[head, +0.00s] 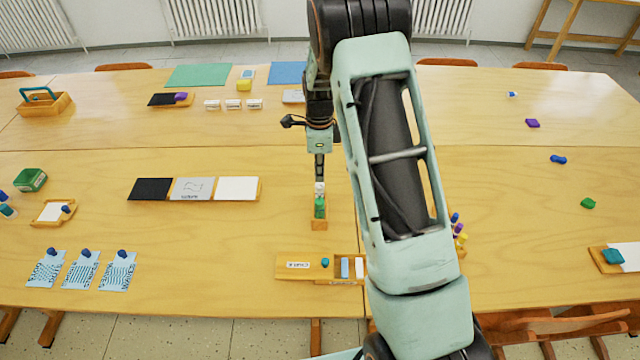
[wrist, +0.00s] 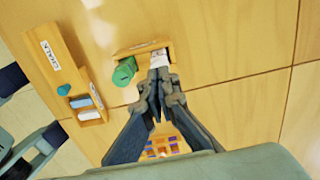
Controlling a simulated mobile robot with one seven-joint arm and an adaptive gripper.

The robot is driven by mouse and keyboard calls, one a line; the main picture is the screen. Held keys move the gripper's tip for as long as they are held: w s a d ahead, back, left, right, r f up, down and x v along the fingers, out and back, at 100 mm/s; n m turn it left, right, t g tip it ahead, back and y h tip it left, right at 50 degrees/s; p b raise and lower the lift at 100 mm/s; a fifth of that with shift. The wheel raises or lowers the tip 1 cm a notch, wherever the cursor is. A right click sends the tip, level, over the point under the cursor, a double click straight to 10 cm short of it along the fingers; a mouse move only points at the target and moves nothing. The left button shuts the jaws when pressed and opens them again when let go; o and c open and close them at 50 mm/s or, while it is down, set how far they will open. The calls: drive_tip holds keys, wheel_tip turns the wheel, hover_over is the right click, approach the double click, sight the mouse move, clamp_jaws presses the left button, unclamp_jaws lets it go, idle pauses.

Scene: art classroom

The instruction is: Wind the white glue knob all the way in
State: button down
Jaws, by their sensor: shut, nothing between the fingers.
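A small wooden holder (head: 319,224) stands near the middle of the table, with a white glue stick (head: 319,187) and a green one (head: 320,208) in it. In the wrist view the white glue stick (wrist: 159,58) is partly covered by my fingers, and the green one (wrist: 124,73) lies to its left. The white knob itself is too small or hidden to make out. My gripper (head: 319,178) points down right over the white stick, shut and empty. In the wrist view its fingertips (wrist: 159,78) are close to the white stick; touching or apart, I cannot tell.
A wooden chalk box (head: 285,266) with a teal knob stands in front of the holder. A row of black, grey and white panels (head: 193,189) lies to the left. Small coloured items (head: 458,232) stand right, partly behind my arm. The table around the holder is mostly clear.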

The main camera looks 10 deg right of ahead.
drive_tip(key=shift+f+b, duration=0.8)
drive_tip(key=shift+f, duration=0.3)
idle(0.6)
drive_tip(key=shift+r, duration=0.2)
drive_tip(key=shift+r+p, duration=0.3)
drive_tip(key=shift+r, duration=0.05)
drive_tip(key=c, duration=1)
unclamp_jaws()
drive_tip(key=shift+o, duration=0.2)
